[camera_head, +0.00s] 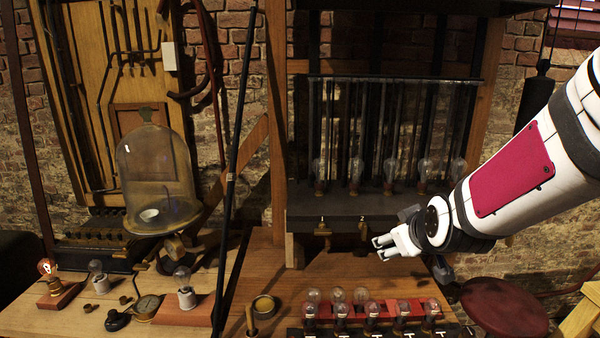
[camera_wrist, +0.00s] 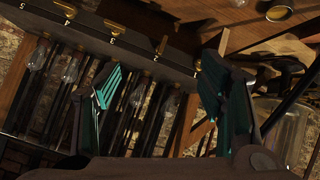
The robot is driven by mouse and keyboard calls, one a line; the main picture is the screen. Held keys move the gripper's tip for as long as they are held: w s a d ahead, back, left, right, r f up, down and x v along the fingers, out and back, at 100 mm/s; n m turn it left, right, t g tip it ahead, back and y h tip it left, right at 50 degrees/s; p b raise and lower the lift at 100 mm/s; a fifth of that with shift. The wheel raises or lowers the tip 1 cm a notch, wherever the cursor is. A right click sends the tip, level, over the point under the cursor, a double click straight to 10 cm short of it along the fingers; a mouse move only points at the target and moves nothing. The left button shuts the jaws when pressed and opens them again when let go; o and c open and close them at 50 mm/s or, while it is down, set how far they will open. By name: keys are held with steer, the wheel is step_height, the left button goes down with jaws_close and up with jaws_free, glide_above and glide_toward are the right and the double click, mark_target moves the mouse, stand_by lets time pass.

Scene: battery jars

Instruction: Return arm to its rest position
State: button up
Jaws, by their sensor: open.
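My gripper (camera_head: 383,248) hangs in the air at the right of the head view, in front of the dark shelf and above the wooden table. My white arm with a magenta panel comes in from the right edge. In the wrist view the two green-lined fingers of my gripper (camera_wrist: 160,95) stand wide apart with nothing between them. Behind them the dark shelf (camera_wrist: 130,45) with brass hooks and numbers shows tilted. No held object is in view.
Below my gripper, a red rack (camera_head: 405,307) holds several bulbs at the table's front edge. A glass bell jar (camera_head: 158,180) stands at the left. Several bulbs stand on the back shelf (camera_head: 380,204). A round dark red stool (camera_head: 503,307) is at the lower right.

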steer(key=s+r+m+g, duration=0.2)
steer(key=s+r, duration=0.1)
steer(key=s, duration=1)
steer(key=s+a+r+m+g, duration=0.1)
steer(key=s+r+m+g, duration=0.1)
steer(key=s, duration=1.1)
steer(key=shift+a+r+g+b, duration=0.25)
steer(key=shift+r+g+b, duration=0.05)
steer(key=shift+r, duration=0.35)
steer(key=shift+s, duration=0.1)
